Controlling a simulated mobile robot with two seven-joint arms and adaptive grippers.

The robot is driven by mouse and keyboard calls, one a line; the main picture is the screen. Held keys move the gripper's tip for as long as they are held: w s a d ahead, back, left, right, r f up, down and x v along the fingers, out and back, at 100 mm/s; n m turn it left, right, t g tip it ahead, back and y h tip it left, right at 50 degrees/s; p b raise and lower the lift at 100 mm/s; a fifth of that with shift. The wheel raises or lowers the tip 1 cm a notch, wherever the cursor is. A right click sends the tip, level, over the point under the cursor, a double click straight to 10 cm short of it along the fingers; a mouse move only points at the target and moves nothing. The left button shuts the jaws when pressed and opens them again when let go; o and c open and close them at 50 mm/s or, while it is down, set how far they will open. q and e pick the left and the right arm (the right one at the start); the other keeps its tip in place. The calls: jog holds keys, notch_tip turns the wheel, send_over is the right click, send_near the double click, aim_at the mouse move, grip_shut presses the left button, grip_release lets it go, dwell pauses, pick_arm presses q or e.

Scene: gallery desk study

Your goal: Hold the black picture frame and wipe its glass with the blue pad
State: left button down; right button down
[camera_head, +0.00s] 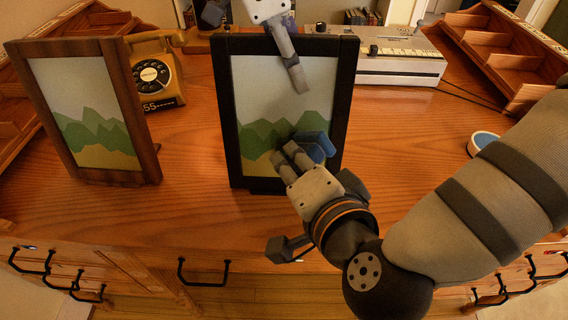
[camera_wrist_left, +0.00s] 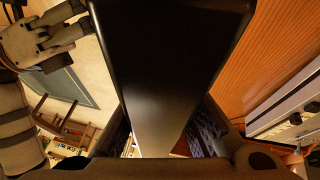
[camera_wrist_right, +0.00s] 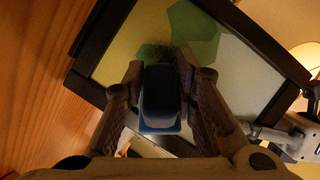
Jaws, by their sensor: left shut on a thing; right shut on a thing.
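The black picture frame (camera_head: 348,80) stands upright on the desk, its glass showing green hills. My left gripper (camera_head: 292,62) comes from above and is shut on the frame's top edge, one finger in front of the glass. The left wrist view shows the frame's black edge (camera_wrist_left: 165,60) between the fingers. My right gripper (camera_head: 290,158) is shut on the blue pad (camera_head: 318,146), in front of the lower right of the glass. In the right wrist view the pad (camera_wrist_right: 160,97) sits between the fingers, against or very near the glass; I cannot tell about contact.
A brown picture frame (camera_head: 150,130) stands at the left, with a yellow rotary phone (camera_head: 155,72) behind it. A keyboard-like device (camera_head: 400,62) is at the back. A round blue-topped object (camera_head: 483,141) lies at the right. Wooden trays (camera_head: 480,38) stand back right. The desk between the frames is clear.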

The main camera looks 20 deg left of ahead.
jog(key=shift+w+d, duration=0.25)
jog(key=shift+d, duration=0.95)
jog(key=a, duration=0.2)
jog(key=s+a, duration=0.1)
jog(key=a, duration=0.2)
jog(key=shift+s+a, duration=0.25)
jog(key=shift+a, duration=0.15)
jog(key=s+d+r, duration=0.1)
jog(key=s, duration=0.4)
jog(key=shift+s+d, duration=0.25)
jog(key=shift+s, duration=0.15)
jog(key=shift+w, duration=0.1)
